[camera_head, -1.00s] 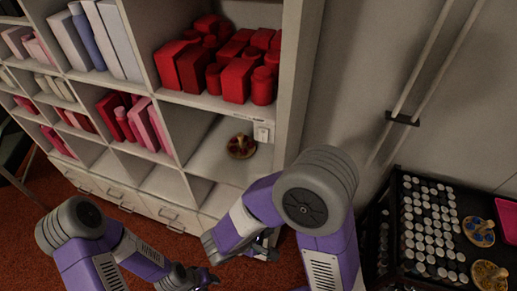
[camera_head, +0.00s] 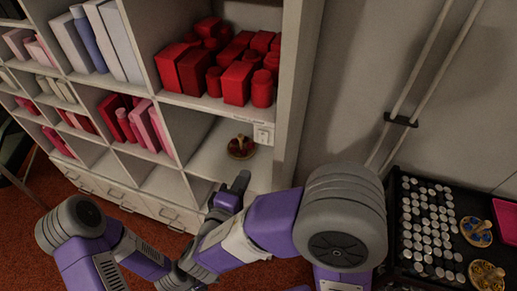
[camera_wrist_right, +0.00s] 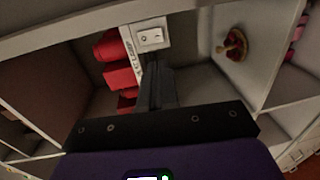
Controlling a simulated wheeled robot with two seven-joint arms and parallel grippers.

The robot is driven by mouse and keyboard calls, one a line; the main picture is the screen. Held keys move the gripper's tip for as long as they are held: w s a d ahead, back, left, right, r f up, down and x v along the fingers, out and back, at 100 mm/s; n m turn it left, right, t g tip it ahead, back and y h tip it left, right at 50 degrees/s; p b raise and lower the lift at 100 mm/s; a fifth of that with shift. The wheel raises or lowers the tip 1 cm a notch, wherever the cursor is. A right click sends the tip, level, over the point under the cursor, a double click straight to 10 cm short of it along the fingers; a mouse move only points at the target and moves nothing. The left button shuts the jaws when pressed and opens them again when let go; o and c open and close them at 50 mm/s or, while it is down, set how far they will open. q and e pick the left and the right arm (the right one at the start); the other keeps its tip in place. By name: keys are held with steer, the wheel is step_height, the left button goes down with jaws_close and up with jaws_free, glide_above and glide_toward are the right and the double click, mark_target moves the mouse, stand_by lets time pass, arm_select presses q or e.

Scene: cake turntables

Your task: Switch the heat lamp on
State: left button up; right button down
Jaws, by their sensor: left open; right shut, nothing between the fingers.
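A white rocker switch (camera_head: 263,133) sits on the shelf unit's upright edge, under a small printed label. It also shows in the right wrist view (camera_wrist_right: 150,37), with the label beside it too small to read. I cannot tell its on or off state. My right gripper (camera_head: 241,181) is shut and empty, pointing up towards the switch. In the right wrist view its fingers (camera_wrist_right: 154,68) end just below the switch plate, seemingly apart from it. My left gripper (camera_head: 180,279) is low at the front, partly hidden by my right arm. No heat lamp can be made out.
The shelf unit holds red blocks (camera_head: 218,68) above the switch and pink books (camera_head: 140,122) to the left. A small round brown piece (camera_head: 241,147) sits in the compartment beside the switch. A black rack of jars (camera_head: 432,225) stands at the right.

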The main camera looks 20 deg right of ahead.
mark_target(262, 143)
steer(key=x, duration=1.2)
steer(key=shift+p, duration=0.35)
arm_select(q)
steer(key=shift+r, duration=0.35)
